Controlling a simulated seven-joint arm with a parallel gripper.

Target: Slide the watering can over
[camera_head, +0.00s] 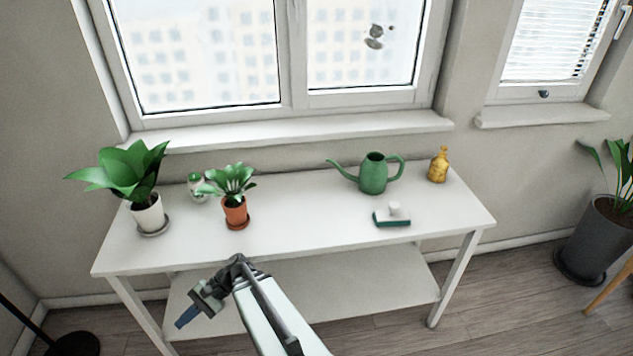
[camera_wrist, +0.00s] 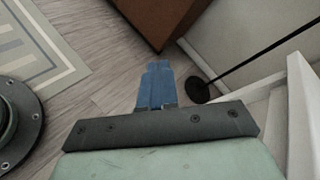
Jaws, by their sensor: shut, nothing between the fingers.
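A green watering can (camera_head: 373,176) stands upright on the white table (camera_head: 290,232), toward its right half. Its spout points left and its handle is on the right. My gripper (camera_head: 186,317) is in front of the table's front edge, lower left of the can and well apart from it. In the wrist view my gripper's blue fingers (camera_wrist: 156,84) are together with nothing between them, above the floor. The can does not show in the wrist view.
Left on the table are a white-potted plant (camera_head: 149,214), a small jar (camera_head: 196,187) and a terracotta-potted plant (camera_head: 236,212). A yellow bottle (camera_head: 438,167) stands right of the can. A green brush-like item (camera_head: 391,219) lies in front. The table's middle is clear.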

